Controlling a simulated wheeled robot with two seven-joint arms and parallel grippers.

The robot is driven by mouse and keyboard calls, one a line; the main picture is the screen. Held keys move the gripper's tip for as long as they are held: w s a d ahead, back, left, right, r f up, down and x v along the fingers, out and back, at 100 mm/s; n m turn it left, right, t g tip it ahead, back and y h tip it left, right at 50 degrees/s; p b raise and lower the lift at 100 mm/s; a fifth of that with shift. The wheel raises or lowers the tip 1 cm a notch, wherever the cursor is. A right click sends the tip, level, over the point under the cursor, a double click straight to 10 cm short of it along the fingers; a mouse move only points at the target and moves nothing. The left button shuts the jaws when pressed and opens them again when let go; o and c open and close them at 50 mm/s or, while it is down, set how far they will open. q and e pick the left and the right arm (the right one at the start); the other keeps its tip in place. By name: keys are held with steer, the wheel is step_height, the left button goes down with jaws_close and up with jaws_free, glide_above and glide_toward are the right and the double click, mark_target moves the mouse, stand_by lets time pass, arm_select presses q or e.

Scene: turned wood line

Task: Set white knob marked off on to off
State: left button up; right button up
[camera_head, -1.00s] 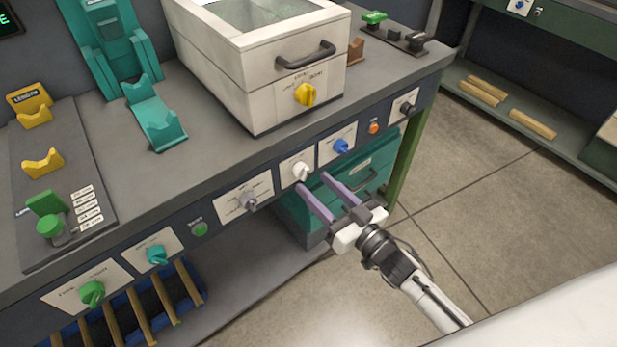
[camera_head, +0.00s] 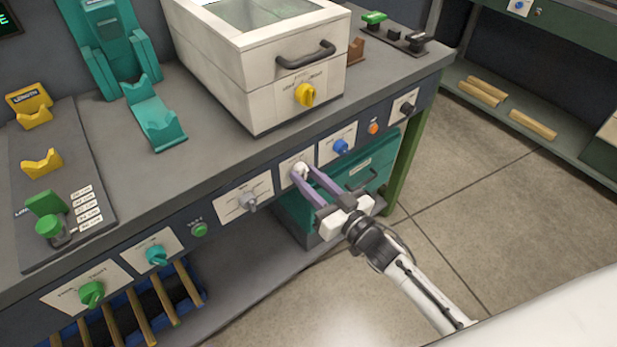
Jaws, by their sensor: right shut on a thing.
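The white knob (camera_head: 299,169) sits on a pale plate on the bench's front panel, between a grey knob and a blue knob. My right gripper (camera_head: 302,173) reaches up to it from the lower right, with its purple fingers closed around the knob. The fingers hide part of the knob and its plate, so I cannot read its marking or setting. My left gripper is not in view.
The blue knob (camera_head: 340,146) is close on the right and the grey knob (camera_head: 248,202) on the left. A teal drawer unit (camera_head: 372,165) stands below the panel. A white box (camera_head: 262,75) with a yellow knob (camera_head: 305,95) stands on the bench.

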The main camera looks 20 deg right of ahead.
steer(key=shift+n, duration=0.3)
steer(key=n, duration=0.4)
steer(key=shift+n, duration=2.2)
steer(key=o, duration=1.1)
steer(key=shift+c, duration=0.2)
steer(key=v, duration=1)
steer(key=shift+s, duration=0.15)
steer(key=shift+d, duration=0.1)
